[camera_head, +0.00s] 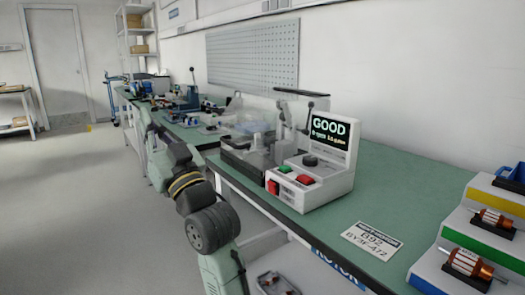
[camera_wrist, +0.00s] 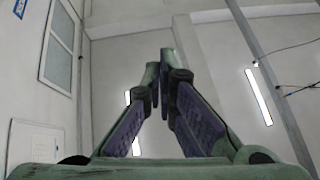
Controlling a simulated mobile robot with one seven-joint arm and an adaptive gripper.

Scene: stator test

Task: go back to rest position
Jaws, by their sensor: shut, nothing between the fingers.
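My gripper (camera_wrist: 160,62) is in the wrist view, with its two fingers brought together at the tips and nothing between them. It points up toward a pale wall and ceiling lights. In the head view my arm rises beside the front edge of the green workbench (camera_head: 385,180), over the aisle side. The far end of my arm is small there, and the fingers cannot be made out.
A test machine (camera_head: 322,185) with a "GOOD" screen stands on the bench, with a clear cover at its left. Colored trays (camera_head: 455,225) holding copper-wound rotors are at the right. A label plate (camera_head: 371,241) lies between. The floor (camera_head: 75,200) at left is open.

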